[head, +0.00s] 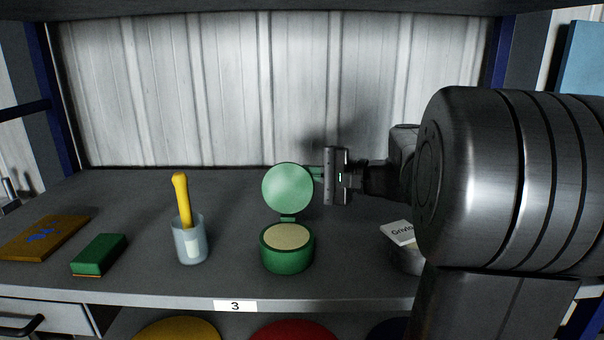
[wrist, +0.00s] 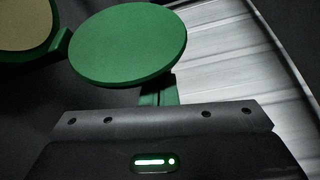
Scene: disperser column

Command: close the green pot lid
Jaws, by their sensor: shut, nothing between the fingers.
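The green pot (head: 287,256) stands on the grey shelf near its front edge, with a beige filling showing inside. Its round green lid (head: 288,188) stands open, upright on a hinge at the back of the pot. My gripper (head: 318,173) is shut and empty, at the right of the lid, with its fingertips close to the lid's right edge. I cannot tell whether they touch it. In the wrist view the lid (wrist: 128,45) lies just beyond my gripper, and part of the pot (wrist: 30,28) shows at the upper left.
A grey cup (head: 190,243) with a yellow-handled tool (head: 182,200) stands left of the pot. A green block (head: 99,254) and a brown board (head: 42,238) lie farther left. A labelled container (head: 400,234) is partly hidden behind my arm. A corrugated wall (head: 240,90) closes the back.

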